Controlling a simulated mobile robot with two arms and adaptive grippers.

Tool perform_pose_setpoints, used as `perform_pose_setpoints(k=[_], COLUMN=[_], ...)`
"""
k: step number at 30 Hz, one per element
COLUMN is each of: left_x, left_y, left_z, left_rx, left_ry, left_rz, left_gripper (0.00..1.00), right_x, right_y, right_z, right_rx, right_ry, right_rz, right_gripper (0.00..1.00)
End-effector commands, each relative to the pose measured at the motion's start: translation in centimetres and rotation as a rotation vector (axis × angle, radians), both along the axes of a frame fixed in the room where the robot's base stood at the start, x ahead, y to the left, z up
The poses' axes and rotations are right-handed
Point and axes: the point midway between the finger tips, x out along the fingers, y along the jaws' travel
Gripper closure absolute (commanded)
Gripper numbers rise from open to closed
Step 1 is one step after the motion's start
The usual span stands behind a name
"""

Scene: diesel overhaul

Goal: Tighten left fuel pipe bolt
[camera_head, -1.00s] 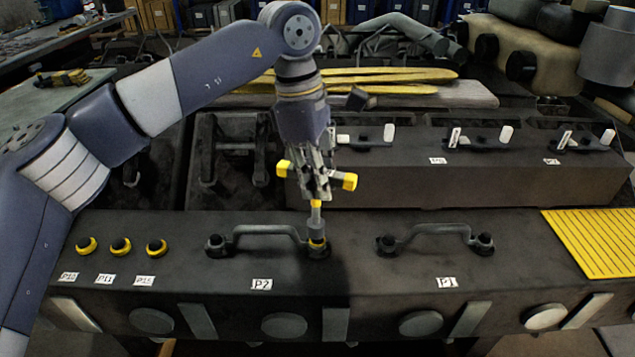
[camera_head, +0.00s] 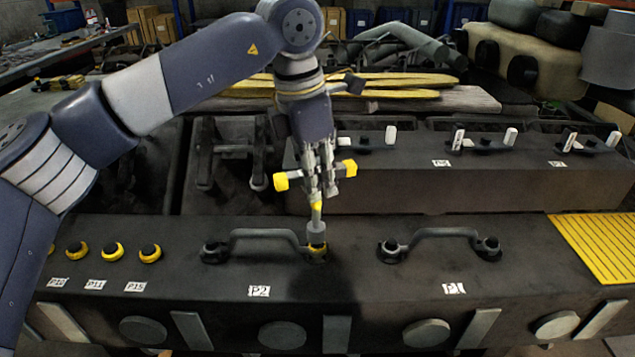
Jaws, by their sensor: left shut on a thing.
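The left fuel pipe (camera_head: 262,236), a grey handle-shaped pipe, lies on the dark engine block above the label P2. Its left end has a dark bolt (camera_head: 211,249). Its right end has a bolt with a yellow ring (camera_head: 318,250). My left gripper (camera_head: 326,188) points down above that right end and is shut on a T-shaped tool (camera_head: 316,226) with yellow handle ends. The tool stands nearly upright with its lower tip at the yellow-ringed bolt; the exact contact is too small to tell. My right gripper is not in view.
A second pipe (camera_head: 440,236) with dark end bolts lies to the right, above P1. Several yellow-ringed bolts (camera_head: 112,252) sit at the block's left. A yellow ribbed plate (camera_head: 598,256) lies at the right. A raised dark block (camera_head: 470,182) stands behind the pipes.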

Motion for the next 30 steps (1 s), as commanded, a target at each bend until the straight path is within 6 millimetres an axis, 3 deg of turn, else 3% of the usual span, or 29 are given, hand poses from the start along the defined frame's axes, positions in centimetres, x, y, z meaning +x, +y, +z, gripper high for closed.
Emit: perform_pose_setpoints(k=[30], left_x=[0.1], left_y=[0.0], left_z=[0.0], left_rx=[0.0], left_ry=[-0.002], left_rz=[0.67], left_gripper=[1.0], right_x=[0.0], right_y=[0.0], right_z=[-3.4], right_rx=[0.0], right_ry=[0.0], right_rz=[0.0], right_gripper=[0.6])
